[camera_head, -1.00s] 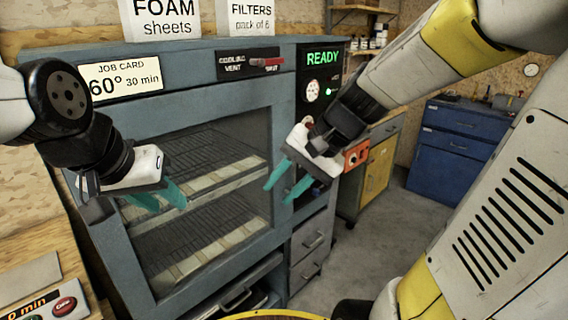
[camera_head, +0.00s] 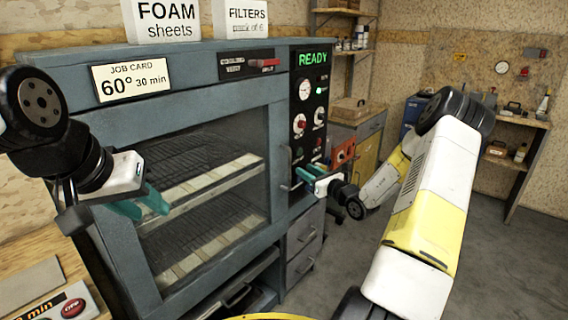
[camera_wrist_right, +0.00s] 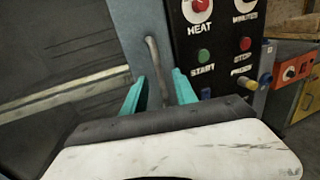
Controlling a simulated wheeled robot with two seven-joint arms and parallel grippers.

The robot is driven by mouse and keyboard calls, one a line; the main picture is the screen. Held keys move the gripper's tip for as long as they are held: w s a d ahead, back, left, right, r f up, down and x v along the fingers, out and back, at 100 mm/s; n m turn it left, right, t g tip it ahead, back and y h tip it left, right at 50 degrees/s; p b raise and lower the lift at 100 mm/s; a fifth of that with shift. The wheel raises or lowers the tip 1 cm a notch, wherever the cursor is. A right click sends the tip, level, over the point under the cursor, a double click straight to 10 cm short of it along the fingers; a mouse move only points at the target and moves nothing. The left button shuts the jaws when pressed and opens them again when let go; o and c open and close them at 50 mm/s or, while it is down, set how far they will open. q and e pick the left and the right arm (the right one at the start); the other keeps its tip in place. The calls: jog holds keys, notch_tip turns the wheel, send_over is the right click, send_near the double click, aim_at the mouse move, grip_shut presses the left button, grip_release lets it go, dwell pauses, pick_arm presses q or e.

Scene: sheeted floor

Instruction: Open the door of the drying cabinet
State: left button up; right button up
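The drying cabinet (camera_head: 180,66) is a blue-grey box with a glazed door (camera_head: 262,120), which is closed. A slim upright metal handle is at the door's right edge; it also shows as a curved handle (camera_wrist_right: 153,62) in the right wrist view. My right gripper (camera_head: 300,178) is open at the handle. In the right wrist view its two teal fingers (camera_wrist_right: 160,90) are on either side of the handle's lower part, with gaps showing. My left gripper (camera_head: 142,207) is open and empty in front of the door's left side.
The control panel (camera_head: 311,100) with dials and buttons is right of the door and shows READY. Drawers (camera_head: 303,240) are below it. A low bench (camera_head: 42,275) is at the lower left.

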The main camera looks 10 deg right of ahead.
jog(key=x, duration=0.7)
jog(key=shift+r, duration=0.1)
grip_shut()
